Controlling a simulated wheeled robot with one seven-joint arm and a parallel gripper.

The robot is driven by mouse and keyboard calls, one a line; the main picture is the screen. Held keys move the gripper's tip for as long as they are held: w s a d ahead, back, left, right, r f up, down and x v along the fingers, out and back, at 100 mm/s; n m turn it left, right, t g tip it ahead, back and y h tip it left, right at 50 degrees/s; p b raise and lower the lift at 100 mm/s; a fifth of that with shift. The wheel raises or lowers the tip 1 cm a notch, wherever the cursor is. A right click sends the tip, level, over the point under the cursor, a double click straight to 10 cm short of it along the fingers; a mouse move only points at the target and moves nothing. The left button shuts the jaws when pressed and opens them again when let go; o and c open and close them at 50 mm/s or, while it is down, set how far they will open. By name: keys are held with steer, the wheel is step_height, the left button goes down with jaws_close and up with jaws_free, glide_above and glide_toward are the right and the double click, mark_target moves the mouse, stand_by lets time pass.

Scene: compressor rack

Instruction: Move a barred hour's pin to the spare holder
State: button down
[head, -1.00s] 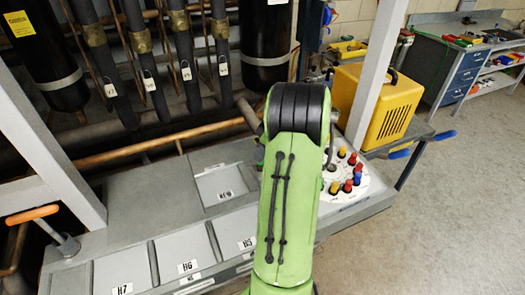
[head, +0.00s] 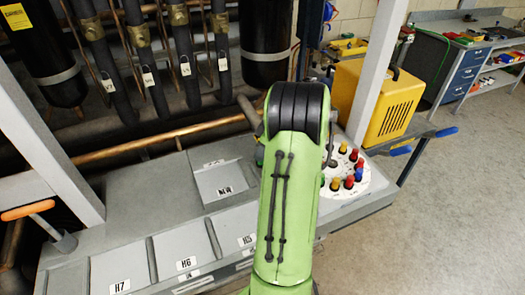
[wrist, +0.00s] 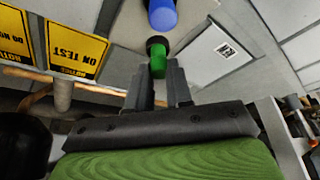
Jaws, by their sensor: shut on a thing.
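In the wrist view a green pin (wrist: 158,66) with a black end stands between the fingertips of my gripper (wrist: 160,88), which is shut on it. A blue pin (wrist: 162,14) shows just beyond it at the top edge. In the head view a round white dial plate (head: 374,184) carries several yellow, red and blue pins (head: 359,174). My green arm covers the plate's left part and hides my gripper there. I cannot tell which object is the spare holder.
The grey bench has lidded bins labelled H7 (head: 119,265) and H6 (head: 187,250), and a sloped labelled panel (head: 226,178). Copper pipes (head: 130,150) run behind. A yellow case (head: 377,105) stands beside a grey post. Yellow ON TEST signs (wrist: 76,49) hang at left in the wrist view.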

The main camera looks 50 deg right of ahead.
steer(key=shift+f, duration=0.3)
stand_by(0.4)
steer(key=c, duration=0.9)
jaws_free()
steer(key=shift+c, duration=0.2)
steer(key=p+v, duration=0.4)
steer(key=v, duration=1.1)
steer(key=shift+r+p, duration=0.3)
steer(key=shift+r, duration=0.1)
steer(key=shift+s, duration=0.15)
